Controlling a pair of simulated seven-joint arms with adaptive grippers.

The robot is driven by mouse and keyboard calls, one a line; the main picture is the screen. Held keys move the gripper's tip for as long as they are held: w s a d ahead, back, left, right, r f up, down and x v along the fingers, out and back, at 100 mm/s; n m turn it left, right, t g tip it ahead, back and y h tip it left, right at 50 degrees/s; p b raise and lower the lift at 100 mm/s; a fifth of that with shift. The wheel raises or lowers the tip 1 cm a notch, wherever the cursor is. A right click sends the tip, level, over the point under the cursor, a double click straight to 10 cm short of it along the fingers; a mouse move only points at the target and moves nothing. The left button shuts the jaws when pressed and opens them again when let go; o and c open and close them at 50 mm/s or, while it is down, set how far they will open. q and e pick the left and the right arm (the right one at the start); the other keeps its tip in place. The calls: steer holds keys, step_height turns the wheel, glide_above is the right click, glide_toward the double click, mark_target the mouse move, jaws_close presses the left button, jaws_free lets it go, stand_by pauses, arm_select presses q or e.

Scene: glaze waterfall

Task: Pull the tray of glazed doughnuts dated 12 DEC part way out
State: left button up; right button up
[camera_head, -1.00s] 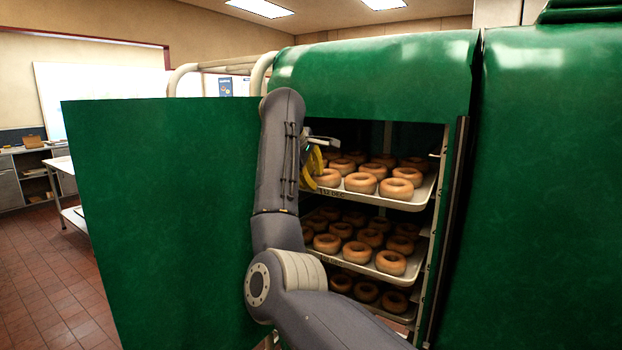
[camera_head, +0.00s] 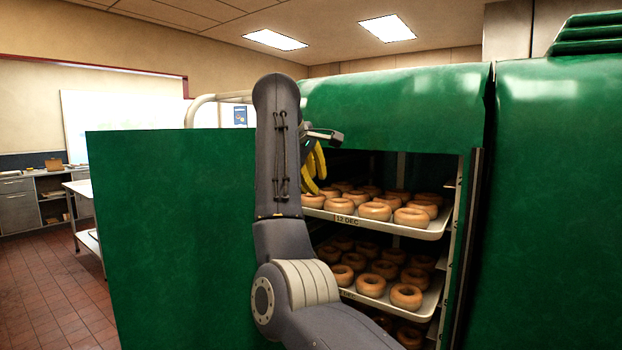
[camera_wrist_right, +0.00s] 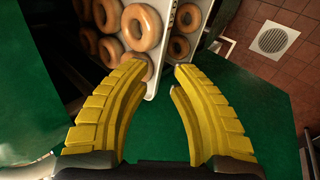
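The upper tray (camera_head: 400,227) of glazed doughnuts (camera_head: 375,211) has a label reading 12 DEC on its front rim. It sits in the open green rack. A lower tray (camera_head: 385,304) of doughnuts has a label only partly readable. My right gripper (camera_head: 312,183) has yellow fingers and is at the left end of the upper tray's front, partly hidden by my arm. In the right wrist view my gripper (camera_wrist_right: 166,68) is open, with a tray's pale rim (camera_wrist_right: 165,55) reaching between the fingertips. Neither finger clearly grips it. My left gripper is not in view.
A green cover panel (camera_head: 175,240) stands left of the opening, behind my right arm. A green cover (camera_head: 550,200) borders it on the right. A table (camera_head: 80,200) and shelves stand far left. A floor drain (camera_wrist_right: 272,40) shows in the wrist view.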

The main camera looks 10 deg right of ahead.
steer(key=shift+s+a+r, duration=0.2)
steer(key=shift+s+r, duration=0.05)
steer(key=shift+r, duration=0.25)
